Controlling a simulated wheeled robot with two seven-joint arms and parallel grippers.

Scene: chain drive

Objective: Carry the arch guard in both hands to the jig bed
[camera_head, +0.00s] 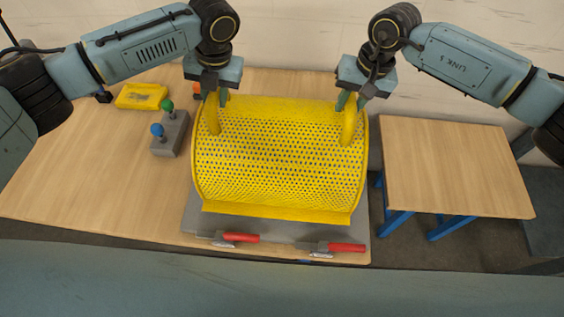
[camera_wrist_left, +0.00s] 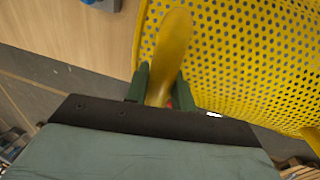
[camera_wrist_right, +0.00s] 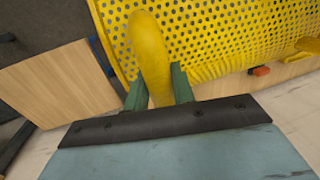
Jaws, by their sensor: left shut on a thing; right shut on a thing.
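The arch guard (camera_head: 280,160) is a yellow perforated curved cover with two yellow handles. It is over the grey jig bed (camera_head: 192,217) on the table; I cannot tell whether it touches the bed. My left gripper (camera_head: 222,98) is shut on the guard's left handle (camera_head: 212,116), which also shows between the fingers in the left wrist view (camera_wrist_left: 172,55). My right gripper (camera_head: 350,102) is shut on the right handle (camera_head: 349,124), also seen in the right wrist view (camera_wrist_right: 150,55). The guard hides most of the bed.
Two red-handled clamps (camera_head: 235,238) (camera_head: 335,247) lie along the bed's front edge. A grey block with blue and green knobs (camera_head: 172,133) and a yellow tray (camera_head: 141,96) stand on the left. A small side table (camera_head: 455,165) at right is bare, with a gap between.

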